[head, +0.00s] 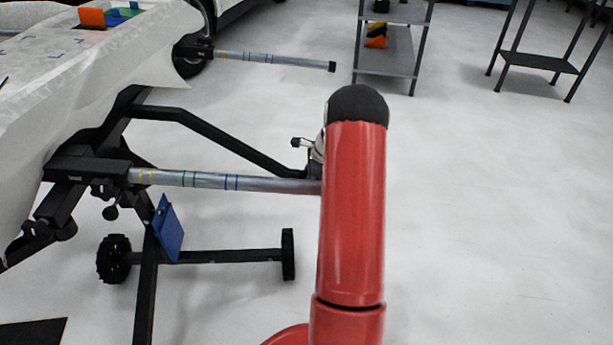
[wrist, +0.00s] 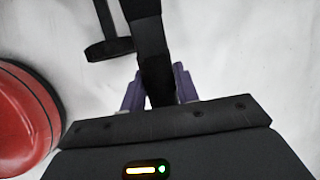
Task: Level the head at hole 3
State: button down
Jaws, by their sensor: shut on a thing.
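A black-framed stand (head: 147,285) is at left in the head view. Its upper black bracket (head: 85,169) carries a grey tube (head: 200,179) with yellow, green and blue bands. The tube runs right until my red arm covers its end. A bent black bar (head: 220,136) slopes down from the stand towards the same spot. In the wrist view my gripper (wrist: 158,82) has purple fingers either side of a black bar (wrist: 150,45) and is shut on it. Which part of the stand this is, I cannot tell. No numbered holes are readable.
A white-covered panel (head: 80,70) lies over the stand at upper left. A second tube (head: 275,60) sticks out behind. A blue plate (head: 168,232) hangs on the stand. Shelves (head: 385,50) and a small rack (head: 540,62) stand at the back. The floor at right is clear.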

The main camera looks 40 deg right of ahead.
jog(key=shift+g+h, duration=0.4)
jog(key=shift+h, duration=0.3)
jog(key=p+v, duration=0.1)
jog(key=v, duration=0.1)
jog(key=d+p+v, duration=0.1)
jog(key=p+v, duration=0.1)
jog(key=v, duration=0.1)
jog(key=p+v, duration=0.1)
jog(key=v, duration=0.2)
jog(key=shift+w+d+r, duration=0.3)
jog(key=shift+w, duration=0.05)
jog(key=shift+f, duration=0.1)
jog(key=c, duration=1.1)
grip_release()
jog(key=shift+o, duration=0.2)
jog(key=v, duration=0.7)
jog(key=shift+r, duration=0.4)
jog(key=shift+s+d, duration=0.1)
jog(key=shift+s, duration=0.1)
